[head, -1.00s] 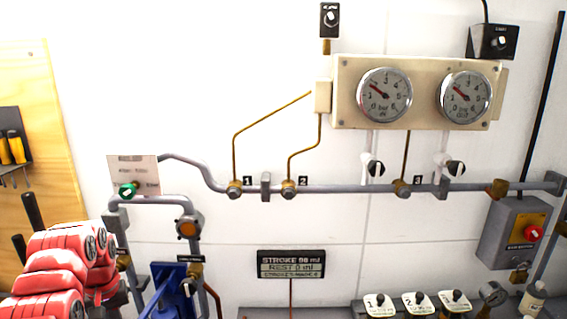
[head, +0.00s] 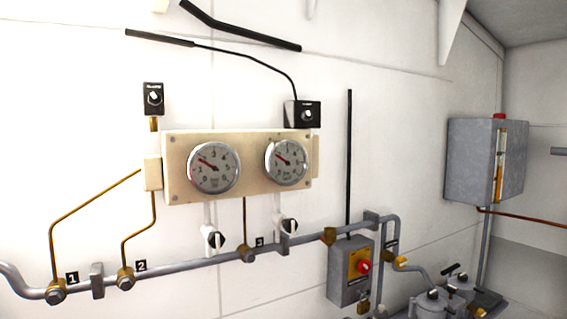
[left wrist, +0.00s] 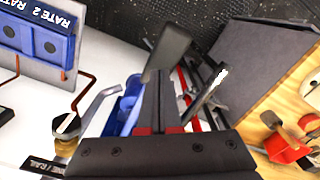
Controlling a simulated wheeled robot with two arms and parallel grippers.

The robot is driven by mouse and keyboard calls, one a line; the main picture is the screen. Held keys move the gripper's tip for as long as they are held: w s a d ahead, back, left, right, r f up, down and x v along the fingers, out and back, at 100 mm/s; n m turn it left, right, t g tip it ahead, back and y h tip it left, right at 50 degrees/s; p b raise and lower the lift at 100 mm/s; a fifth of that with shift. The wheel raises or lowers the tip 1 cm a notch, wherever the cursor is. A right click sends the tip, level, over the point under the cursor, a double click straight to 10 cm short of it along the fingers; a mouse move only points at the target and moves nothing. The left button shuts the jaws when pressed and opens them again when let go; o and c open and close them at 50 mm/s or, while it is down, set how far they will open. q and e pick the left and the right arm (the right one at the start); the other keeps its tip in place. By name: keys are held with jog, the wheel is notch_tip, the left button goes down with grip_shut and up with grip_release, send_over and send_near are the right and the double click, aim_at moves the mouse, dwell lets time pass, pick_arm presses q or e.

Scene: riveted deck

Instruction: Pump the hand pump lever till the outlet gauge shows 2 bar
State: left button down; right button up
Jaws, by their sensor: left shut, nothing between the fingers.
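The outlet gauge (head: 287,161) is the right dial on the cream panel. Its needle points to the upper left; the exact reading is too small to tell. The inlet gauge (head: 213,167) is beside it, its needle also pointing to the upper left. The hand pump is outside the head view. In the left wrist view a blue body (left wrist: 125,108), perhaps the pump, is partly hidden behind my left gripper (left wrist: 168,50). That gripper is shut and empty. A pale bar (left wrist: 211,96) shows beside the fingers; I cannot tell if it is the lever. My right gripper is not in view.
A grey pipe (head: 185,266) with brass fittings runs along the wall below the gauges. A grey box with a red knob (head: 364,267) hangs to its right. A grey cabinet (head: 484,160) stands farther right. A blue panel (left wrist: 45,38) and bent pipes are near the left wrist.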

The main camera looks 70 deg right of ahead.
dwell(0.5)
pick_arm(q)
notch_tip(320, 180, down, 5)
jog(key=b, duration=0.5)
jog(key=shift+f, duration=0.1)
jog(key=shift+r+p, duration=0.55)
notch_tip(320, 180, up, 4)
jog(key=p, duration=0.3)
jog(key=shift+p, duration=0.35)
dwell(0.4)
notch_tip(320, 180, up, 5)
jog(key=p, duration=0.5)
jog(key=shift+r, duration=0.1)
dwell(0.4)
